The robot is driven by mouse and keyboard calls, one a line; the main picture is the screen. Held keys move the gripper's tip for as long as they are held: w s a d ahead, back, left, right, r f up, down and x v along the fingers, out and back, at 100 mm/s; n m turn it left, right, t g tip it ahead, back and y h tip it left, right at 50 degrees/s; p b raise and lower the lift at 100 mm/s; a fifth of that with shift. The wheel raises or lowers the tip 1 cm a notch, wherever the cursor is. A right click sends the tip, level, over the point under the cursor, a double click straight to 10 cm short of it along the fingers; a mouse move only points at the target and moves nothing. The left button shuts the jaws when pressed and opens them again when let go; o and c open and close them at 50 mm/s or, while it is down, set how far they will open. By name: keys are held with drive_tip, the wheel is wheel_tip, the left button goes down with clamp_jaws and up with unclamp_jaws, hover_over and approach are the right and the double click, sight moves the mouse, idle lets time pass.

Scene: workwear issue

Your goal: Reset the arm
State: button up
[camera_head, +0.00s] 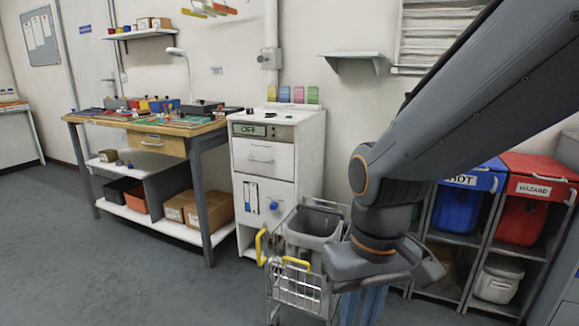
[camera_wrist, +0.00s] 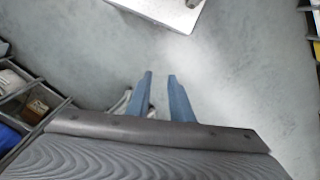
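My gripper (camera_wrist: 160,76) points down with its two blue fingers apart and bare floor visible between them. It holds nothing. In the head view, the blue fingers of my gripper (camera_head: 364,306) hang at the lower right, beside the wire cart (camera_head: 297,288) in the picture. My arm comes in from the upper right and hides part of the shelving behind it. The fingertips are cut off by the bottom edge of the head view.
The cart carries a grey bin (camera_head: 313,243) and has yellow handles. A white cabinet (camera_head: 262,160) with a display stands behind it. A workbench (camera_head: 146,128) with parts is at left. Blue (camera_head: 458,210) and red (camera_head: 522,218) bins stand right. Floor at left is clear.

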drive_tip(key=d+r+m+p, duration=0.2)
drive_tip(key=d+r+p, duration=0.6)
drive_tip(key=p, duration=0.7)
drive_tip(key=shift+s+d+r+m, duration=0.3)
drive_tip(key=shift+s+r+m, duration=0.1)
drive_tip(key=shift+r, duration=0.55)
idle(0.9)
